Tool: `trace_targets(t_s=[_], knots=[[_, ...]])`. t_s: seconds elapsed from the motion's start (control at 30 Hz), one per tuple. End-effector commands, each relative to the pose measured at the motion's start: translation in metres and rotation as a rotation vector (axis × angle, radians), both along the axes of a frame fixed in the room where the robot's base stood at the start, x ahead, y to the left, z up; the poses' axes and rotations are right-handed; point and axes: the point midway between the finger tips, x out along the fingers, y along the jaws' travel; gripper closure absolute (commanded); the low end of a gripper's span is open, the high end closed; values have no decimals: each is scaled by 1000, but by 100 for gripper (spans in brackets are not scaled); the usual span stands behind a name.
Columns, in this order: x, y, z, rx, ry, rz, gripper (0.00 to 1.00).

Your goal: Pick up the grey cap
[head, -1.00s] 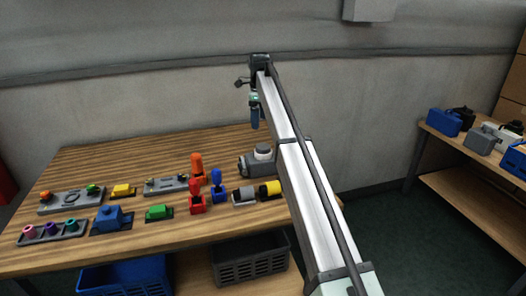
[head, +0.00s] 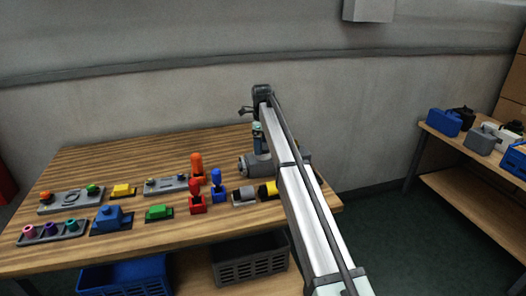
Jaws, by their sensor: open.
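A grey motor-like body (head: 248,166) lies at the back right of the wooden table, partly behind my arm. A pale grey round cap stood on top of it earlier; that spot is now hidden behind my gripper and arm. My gripper (head: 258,146) hangs down from the arm's far end, just above or in front of this grey body. It is open, but its fingers are small and dark, and I cannot tell whether they touch the cap. A small grey and black piece (head: 243,196) lies nearer the front.
A yellow and black piece (head: 267,189) is partly behind my arm. Red (head: 197,197), blue (head: 217,186) and orange (head: 197,167) upright handles stand to the left. Grey plates and coloured blocks fill the table's left. Crates (head: 250,262) sit below.

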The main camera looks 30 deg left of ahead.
Motion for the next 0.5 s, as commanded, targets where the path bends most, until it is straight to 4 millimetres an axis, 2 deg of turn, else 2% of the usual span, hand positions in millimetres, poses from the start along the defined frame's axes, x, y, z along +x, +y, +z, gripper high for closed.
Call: trace_targets(t_s=[0.27,0.5], knots=[[0,0,-4,0,0,0,9],[0,0,-4,0,0,0,32]])
